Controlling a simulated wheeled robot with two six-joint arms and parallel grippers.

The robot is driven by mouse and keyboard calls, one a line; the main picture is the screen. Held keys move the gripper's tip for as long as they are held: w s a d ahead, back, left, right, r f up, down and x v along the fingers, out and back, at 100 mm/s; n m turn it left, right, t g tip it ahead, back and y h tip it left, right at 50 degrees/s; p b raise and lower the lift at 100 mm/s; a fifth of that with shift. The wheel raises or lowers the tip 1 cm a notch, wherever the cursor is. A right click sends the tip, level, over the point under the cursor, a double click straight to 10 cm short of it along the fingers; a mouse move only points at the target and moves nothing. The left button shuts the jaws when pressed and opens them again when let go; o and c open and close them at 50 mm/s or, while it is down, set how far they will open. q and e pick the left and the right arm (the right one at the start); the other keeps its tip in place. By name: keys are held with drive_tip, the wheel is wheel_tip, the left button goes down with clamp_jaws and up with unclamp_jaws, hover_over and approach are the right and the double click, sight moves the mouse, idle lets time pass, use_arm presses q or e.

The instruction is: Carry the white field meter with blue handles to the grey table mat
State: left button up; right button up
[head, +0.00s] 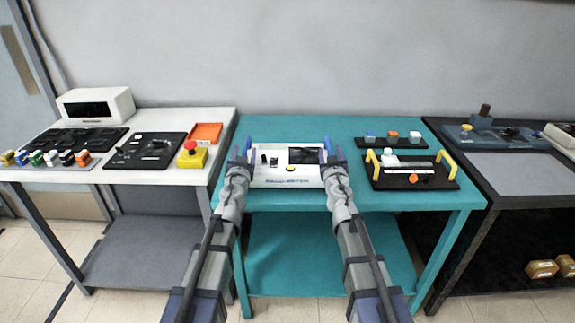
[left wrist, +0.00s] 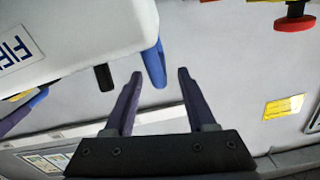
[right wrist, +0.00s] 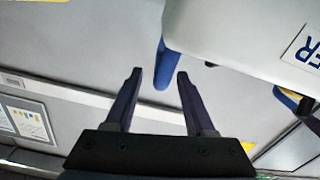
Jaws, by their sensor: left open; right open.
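The white field meter (head: 287,177) stands on the teal table in the head view, between my two grippers. It has a dark screen and a blue handle at each side. My left gripper (head: 240,157) is open at the left handle; the left wrist view shows the end of this blue handle (left wrist: 155,66) between the fingertips. My right gripper (head: 337,156) is open at the right handle; the right wrist view shows this blue handle (right wrist: 161,66) between the fingertips. Neither gripper is closed on a handle. The grey table mat (head: 510,165) lies on the dark table at the right.
A black panel with yellow handles (head: 412,176) and a strip with several small blocks (head: 391,141) are on the teal table's right side. A yellow box with a red button (head: 192,155) stands on the white table at left. The mat's surface is clear.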

sight(246, 142)
use_arm(q)
drive_tip(key=w, duration=0.5)
use_arm(e)
drive_tip(key=w, duration=0.5)
use_arm(q)
drive_tip(key=shift+c, duration=0.3)
use_arm(e)
drive_tip(key=shift+c, duration=0.3)
use_arm(q)
drive_tip(key=c, duration=0.7)
use_arm(e)
drive_tip(key=c, duration=0.8)
use_arm(q)
clamp_jaws()
use_arm(e)
clamp_jaws()
drive_tip(key=shift+d, duration=0.1)
